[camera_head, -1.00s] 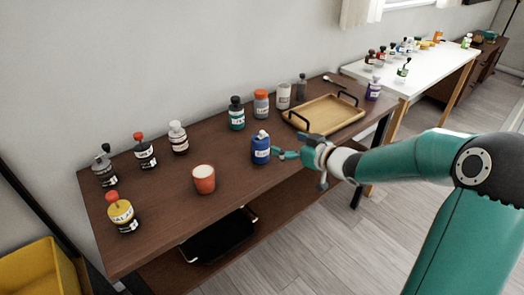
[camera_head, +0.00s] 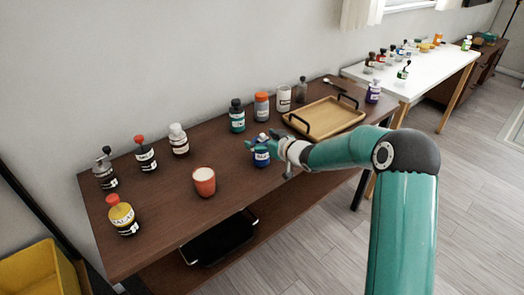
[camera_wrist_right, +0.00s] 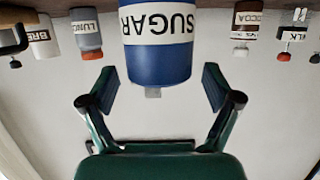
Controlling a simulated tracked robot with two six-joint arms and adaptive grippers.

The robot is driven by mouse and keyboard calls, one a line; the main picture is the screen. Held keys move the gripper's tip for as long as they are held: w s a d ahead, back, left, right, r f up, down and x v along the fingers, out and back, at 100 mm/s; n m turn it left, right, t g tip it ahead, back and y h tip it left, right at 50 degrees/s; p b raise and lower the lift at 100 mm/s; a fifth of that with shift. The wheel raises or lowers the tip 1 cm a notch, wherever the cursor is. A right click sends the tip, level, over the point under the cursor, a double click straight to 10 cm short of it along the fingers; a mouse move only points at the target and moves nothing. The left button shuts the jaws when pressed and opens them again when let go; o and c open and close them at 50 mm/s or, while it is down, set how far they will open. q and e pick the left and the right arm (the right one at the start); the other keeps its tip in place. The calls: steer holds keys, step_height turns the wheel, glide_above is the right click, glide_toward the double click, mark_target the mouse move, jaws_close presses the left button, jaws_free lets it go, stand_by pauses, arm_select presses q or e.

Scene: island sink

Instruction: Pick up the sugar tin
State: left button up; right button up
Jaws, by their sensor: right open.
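The sugar tin (camera_head: 262,159) is a blue tin with a white label and a pale knob on top, standing upright near the front edge of the brown table. In the right wrist view the sugar tin (camera_wrist_right: 158,66) appears upside down, with SUGAR readable. My right gripper (camera_head: 264,144) is at the tin's upper part and partly covers it. In the wrist view my right gripper (camera_wrist_right: 157,88) is open, its two fingers apart on either side of the tin's knob end, with gaps to both. My left gripper is not in view.
An orange cup (camera_head: 204,183) stands left of the tin on the brown table (camera_head: 160,205). A teal jar (camera_head: 237,117) and an orange-lidded jar (camera_head: 261,107) stand behind. A wooden tray (camera_head: 325,117) lies to the right.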

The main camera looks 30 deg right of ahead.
steer(key=shift+w, duration=0.1)
jaws_close()
stand_by(0.5)
